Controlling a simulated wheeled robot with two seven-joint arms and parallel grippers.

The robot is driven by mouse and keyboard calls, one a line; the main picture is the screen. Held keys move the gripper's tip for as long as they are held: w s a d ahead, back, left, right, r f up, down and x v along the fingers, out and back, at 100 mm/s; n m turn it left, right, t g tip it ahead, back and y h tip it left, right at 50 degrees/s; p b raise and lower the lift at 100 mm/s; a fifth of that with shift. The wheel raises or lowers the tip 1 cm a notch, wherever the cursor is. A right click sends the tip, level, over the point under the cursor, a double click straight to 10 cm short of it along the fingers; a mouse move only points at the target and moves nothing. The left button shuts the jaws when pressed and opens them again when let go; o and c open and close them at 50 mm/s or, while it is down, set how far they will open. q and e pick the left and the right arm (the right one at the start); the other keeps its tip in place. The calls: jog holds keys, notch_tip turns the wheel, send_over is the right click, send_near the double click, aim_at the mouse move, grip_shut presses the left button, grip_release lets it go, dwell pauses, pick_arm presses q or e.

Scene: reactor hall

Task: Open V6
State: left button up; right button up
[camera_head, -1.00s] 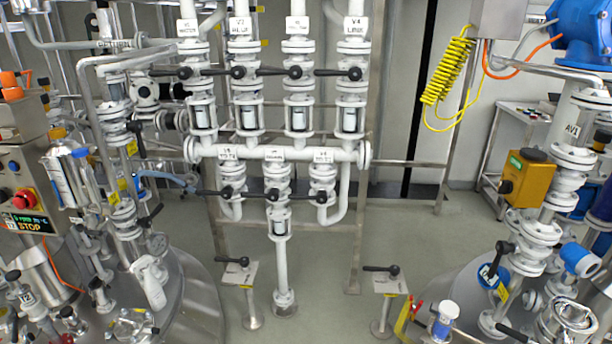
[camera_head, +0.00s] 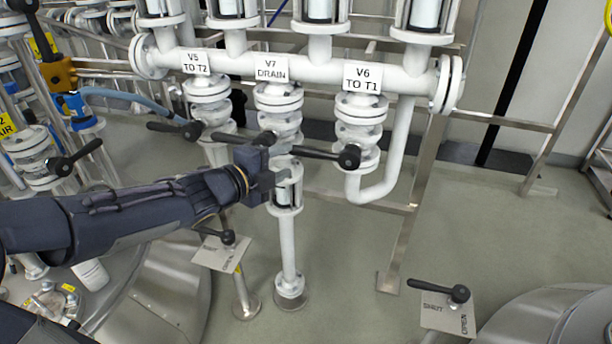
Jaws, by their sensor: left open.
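The V6 label plate (camera_head: 362,77) reads "V6 TO T1" and sits on the right-hand branch below the white horizontal pipe in the head view. The V6 valve body (camera_head: 361,122) is under it. Its black lever (camera_head: 322,153) runs left, nearly level, from a hub at the valve's front. My left gripper (camera_head: 273,180) is open, in front of the V7 drain pipe, just left of and slightly below the free end of the V6 lever. No contact with the lever is visible. The gripper hides part of the V7 pipe. My right gripper is not in view.
The V7 lever (camera_head: 238,137) is just above my left gripper, and the V5 lever (camera_head: 170,128) is further left. Two stands with black levers (camera_head: 221,235) (camera_head: 445,291) rise from the floor; the right one's plate reads SHUT and OPEN. Open floor lies right of V6.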

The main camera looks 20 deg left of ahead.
aim_at(303, 154)
pick_arm(q)
jog(key=b+x, duration=0.2)
jog(key=x, duration=0.6)
jog(key=shift+w+d, duration=0.1)
jog(key=shift+d, duration=0.1)
jog(key=shift+r, duration=0.1)
grip_shut()
